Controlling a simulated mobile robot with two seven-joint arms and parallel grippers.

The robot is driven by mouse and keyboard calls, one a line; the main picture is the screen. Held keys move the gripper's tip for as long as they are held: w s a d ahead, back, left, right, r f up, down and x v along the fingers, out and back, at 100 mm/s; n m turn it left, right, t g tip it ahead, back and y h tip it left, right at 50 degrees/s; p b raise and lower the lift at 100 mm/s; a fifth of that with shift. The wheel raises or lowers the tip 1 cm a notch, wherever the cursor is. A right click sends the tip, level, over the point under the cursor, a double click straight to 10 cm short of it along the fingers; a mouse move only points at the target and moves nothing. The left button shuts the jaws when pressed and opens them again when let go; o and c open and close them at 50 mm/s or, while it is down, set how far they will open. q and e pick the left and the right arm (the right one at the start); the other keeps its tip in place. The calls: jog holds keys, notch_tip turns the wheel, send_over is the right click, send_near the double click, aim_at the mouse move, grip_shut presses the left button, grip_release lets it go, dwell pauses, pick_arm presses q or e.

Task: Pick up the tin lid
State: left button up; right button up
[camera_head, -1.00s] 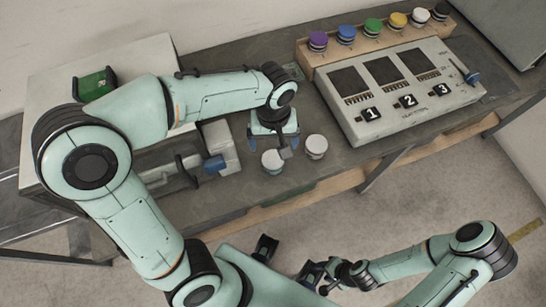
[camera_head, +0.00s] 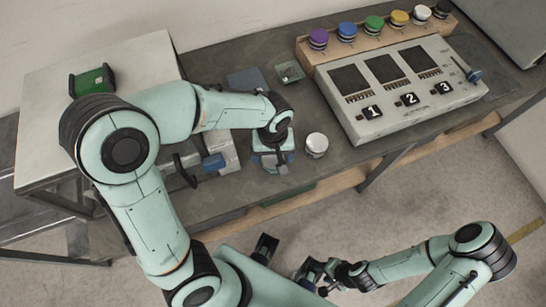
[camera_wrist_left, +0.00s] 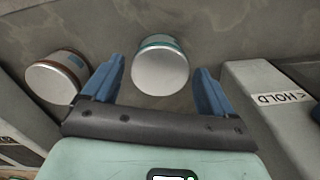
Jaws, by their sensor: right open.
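Two small tins with pale round tops stand near the front edge of the bench. One tin (camera_head: 317,145) shows clearly in the head view, just right of my left gripper (camera_head: 272,165). The other is hidden there under that gripper. In the left wrist view, a teal-banded tin (camera_wrist_left: 160,70) lies between the two blue fingers of my left gripper (camera_wrist_left: 160,66), with gaps on both sides. A brown-banded tin (camera_wrist_left: 55,78) is outside the left finger. My left gripper is open. My right gripper (camera_head: 308,272) is open, low in front of the bench.
A grey console (camera_head: 400,90) with numbered panels stands to the right, below a wooden rack of coloured knobs (camera_head: 374,27). A green box (camera_head: 92,80) sits back left.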

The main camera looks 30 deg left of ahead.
pick_arm(q)
jog(key=c, duration=0.8)
